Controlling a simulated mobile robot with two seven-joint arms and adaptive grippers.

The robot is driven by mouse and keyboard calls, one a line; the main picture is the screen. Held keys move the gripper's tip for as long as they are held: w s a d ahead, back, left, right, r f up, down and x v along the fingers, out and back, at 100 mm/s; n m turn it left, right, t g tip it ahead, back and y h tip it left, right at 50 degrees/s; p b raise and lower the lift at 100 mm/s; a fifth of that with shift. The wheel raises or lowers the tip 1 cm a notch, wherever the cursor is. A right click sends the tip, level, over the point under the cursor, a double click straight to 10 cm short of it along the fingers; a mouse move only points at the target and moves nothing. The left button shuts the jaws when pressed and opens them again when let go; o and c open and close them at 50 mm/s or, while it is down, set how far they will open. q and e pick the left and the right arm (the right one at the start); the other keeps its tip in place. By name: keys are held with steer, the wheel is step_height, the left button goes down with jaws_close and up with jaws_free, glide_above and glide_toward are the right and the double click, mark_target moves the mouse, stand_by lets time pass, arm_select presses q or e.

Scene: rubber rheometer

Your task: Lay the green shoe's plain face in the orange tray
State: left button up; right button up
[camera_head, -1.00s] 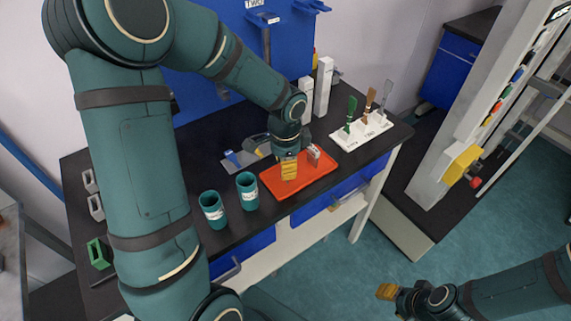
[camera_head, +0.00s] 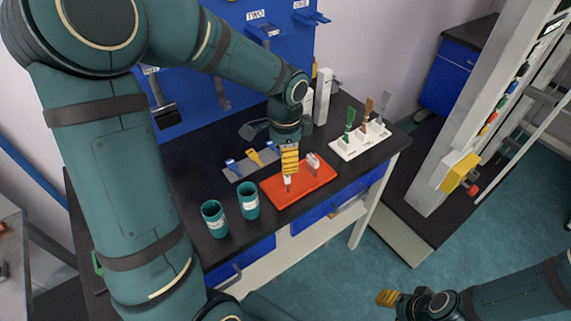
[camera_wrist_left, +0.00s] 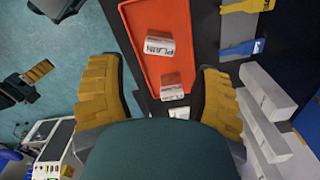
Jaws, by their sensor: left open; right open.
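The orange tray (camera_head: 311,187) lies on the black bench, with two small pale pieces in it. One piece (camera_head: 313,162) sits near the far right; the other (camera_head: 288,182) is just below my left gripper (camera_head: 289,172). In the left wrist view both pieces read PLAIN, the far one (camera_wrist_left: 159,48) and the near one (camera_wrist_left: 172,88). My left gripper's yellow fingers are spread with a gap around the near piece, apart from it. The green shoe (camera_head: 97,264) shows only as a sliver behind my left arm. My right gripper (camera_head: 387,297) is open and empty, off the bench.
Two teal cups (camera_head: 214,218) (camera_head: 248,199) stand left of the tray. A grey strip with coloured tools (camera_head: 252,160) lies behind it. A white holder (camera_head: 345,151) with upright brushes stands to the right. Tall pale blocks (camera_head: 322,97) stand at the back.

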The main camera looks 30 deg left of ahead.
arm_select(q)
step_height(320, 180, up, 5)
steer(key=shift+f+p, duration=0.1)
steer(key=shift+p, duration=0.3)
stand_by(0.4)
